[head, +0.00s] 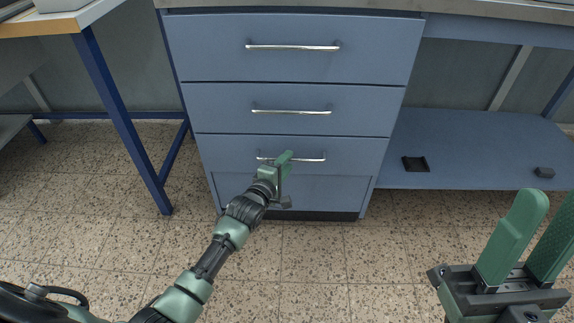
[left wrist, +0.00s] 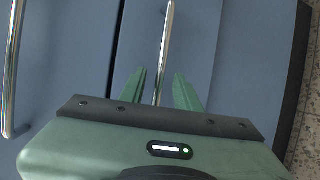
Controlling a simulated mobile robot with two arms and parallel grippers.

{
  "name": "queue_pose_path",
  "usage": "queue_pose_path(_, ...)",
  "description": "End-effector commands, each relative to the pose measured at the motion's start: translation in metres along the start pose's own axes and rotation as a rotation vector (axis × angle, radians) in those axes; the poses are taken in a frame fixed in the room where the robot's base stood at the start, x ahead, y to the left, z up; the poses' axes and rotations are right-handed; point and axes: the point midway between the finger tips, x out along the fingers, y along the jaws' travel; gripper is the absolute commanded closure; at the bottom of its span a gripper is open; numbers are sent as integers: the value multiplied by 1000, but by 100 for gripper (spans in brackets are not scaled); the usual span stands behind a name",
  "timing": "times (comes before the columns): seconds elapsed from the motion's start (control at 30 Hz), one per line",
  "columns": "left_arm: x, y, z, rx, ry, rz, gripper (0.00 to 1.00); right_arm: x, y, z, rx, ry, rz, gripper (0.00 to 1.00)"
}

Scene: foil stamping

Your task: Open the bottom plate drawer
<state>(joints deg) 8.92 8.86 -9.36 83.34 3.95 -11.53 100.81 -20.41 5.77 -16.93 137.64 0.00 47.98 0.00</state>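The blue cabinet has three drawers with silver bar handles. The bottom drawer (head: 235,150) looks shut and flush with the fronts above it. Its handle (head: 311,159) shows right of my left gripper (head: 283,166), which is in front of it and hides part of the bar. In the left wrist view, the handle (left wrist: 166,50) runs between the two parted green fingers of my left gripper (left wrist: 161,82). The fingers look apart from the bar on both sides. My right gripper (head: 550,208) is open and empty at the lower right, away from the cabinet.
The middle drawer (head: 225,105) and top drawer (head: 215,50) are shut above. A blue table leg (head: 120,125) stands left of the cabinet. A blue low shelf (head: 470,150) at the right holds a small black tray (head: 416,164). The speckled floor (head: 330,265) in front is clear.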

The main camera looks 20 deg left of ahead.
Motion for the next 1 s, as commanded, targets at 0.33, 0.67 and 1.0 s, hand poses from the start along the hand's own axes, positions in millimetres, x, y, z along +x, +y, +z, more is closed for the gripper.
queue_pose_path(0.33,7,0,0,0,-1,-1,68,-3,-1,-14,5,69,-1,64)
queue_pose_path(0.67,7,0,0,0,0,-1,100,-3,-1,-13,5,67,-1,64)
queue_pose_path(1.0,7,0,0,0,0,-1,100,-3,-1,-13,5,66,-1,64)
